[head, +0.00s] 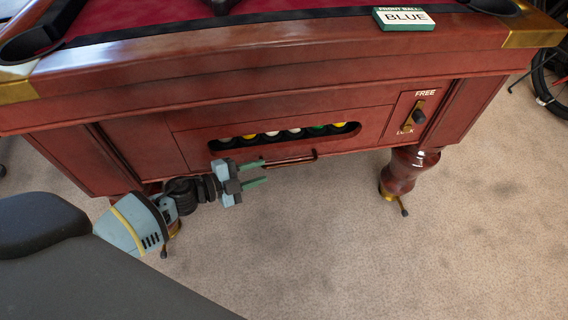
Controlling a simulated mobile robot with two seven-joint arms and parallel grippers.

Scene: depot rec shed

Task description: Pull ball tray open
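The ball tray (186,148) is a wooden front panel low in the pool table's side. Its long rounded slot shows a row of several coloured balls (273,134). The tray looks flush with the table body. A dark reddish bar handle (292,160) runs along its lower edge. My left gripper (265,173) is open and empty, its green fingers pointing right at the handle's left end. The upper finger overlaps that end in the picture; I cannot tell whether they touch. My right gripper is not in view.
Right of the tray, a black knob (419,116) sits on a brass slot between "FREE" and "LOCK", nearer "FREE". A table leg (408,170) stands at right. Carpet (340,240) in front is clear. A bicycle wheel (545,85) is far right.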

